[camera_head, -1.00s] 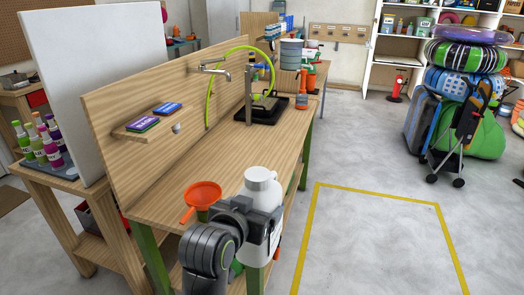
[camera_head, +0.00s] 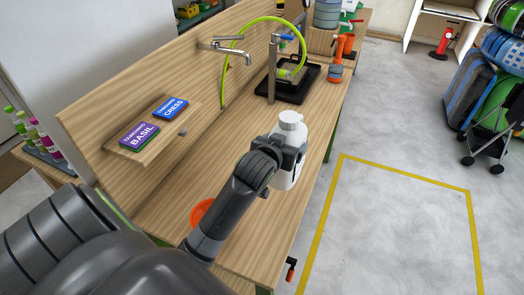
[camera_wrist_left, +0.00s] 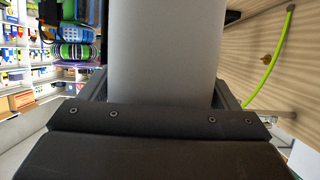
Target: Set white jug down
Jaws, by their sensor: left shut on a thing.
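The white jug (camera_head: 285,177) is upright near the bench's right edge in the head view, with its white cap on top. My left gripper (camera_head: 287,152) is shut around its upper body. In the left wrist view the jug (camera_wrist_left: 163,50) is a plain pale cylinder between the fingers of my left gripper (camera_wrist_left: 163,95). The wooden bench (camera_head: 215,150) lies under and beside it. I cannot tell whether the jug's base touches the bench top. My right gripper is not in view.
An orange funnel (camera_head: 201,212) sits on the bench, partly hidden by my left arm. A black sink tray (camera_head: 300,85) with a tap and green hose is farther back. A small shelf (camera_head: 150,137) holds two seed packets. Bare bench lies between tray and jug.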

